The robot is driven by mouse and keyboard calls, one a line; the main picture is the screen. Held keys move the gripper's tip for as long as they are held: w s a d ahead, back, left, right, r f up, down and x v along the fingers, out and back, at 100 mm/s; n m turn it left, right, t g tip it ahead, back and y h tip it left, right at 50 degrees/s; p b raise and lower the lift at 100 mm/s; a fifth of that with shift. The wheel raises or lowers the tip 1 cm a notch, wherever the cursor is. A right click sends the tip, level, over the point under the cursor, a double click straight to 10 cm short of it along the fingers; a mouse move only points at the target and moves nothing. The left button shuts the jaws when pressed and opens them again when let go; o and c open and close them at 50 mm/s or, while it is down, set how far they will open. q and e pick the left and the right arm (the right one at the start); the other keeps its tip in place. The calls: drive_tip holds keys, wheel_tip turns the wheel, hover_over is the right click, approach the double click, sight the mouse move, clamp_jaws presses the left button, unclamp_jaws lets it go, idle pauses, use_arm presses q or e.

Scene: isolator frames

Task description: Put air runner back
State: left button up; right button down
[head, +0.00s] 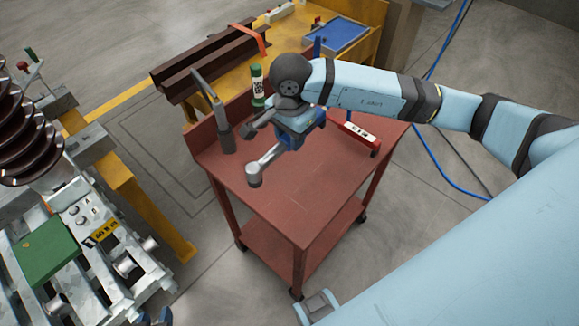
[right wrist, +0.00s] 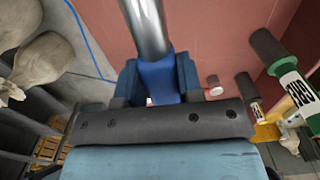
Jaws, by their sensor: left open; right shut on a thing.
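The air runner (head: 268,166), a silver tool with a round head and blue body, is held by my right gripper (head: 300,124) over the red cart top (head: 290,200). Whether its head touches the cart is hard to tell. In the right wrist view, the silver shaft of the air runner (right wrist: 147,28) points away from the camera. The blue fingers of my right gripper (right wrist: 158,85) are closed around its body. A small dark blue part of my left gripper (head: 161,318) shows at the bottom edge, open and away from the cart.
A grey long-handled tool (head: 217,115) and a green labelled cylinder (head: 257,87) stand on the cart's far side. A red tool with a white label (head: 355,133) lies at the right. The cart's front is clear. An insulator on a frame (head: 95,240) stands left.

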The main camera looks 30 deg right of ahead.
wheel_tip(320, 180, down, 8)
drive_tip(key=shift+w+r, duration=0.1)
drive_tip(key=shift+f, duration=2.1)
drive_tip(key=shift+f, duration=0.2)
drive_tip(key=c, duration=0.8)
unclamp_jaws()
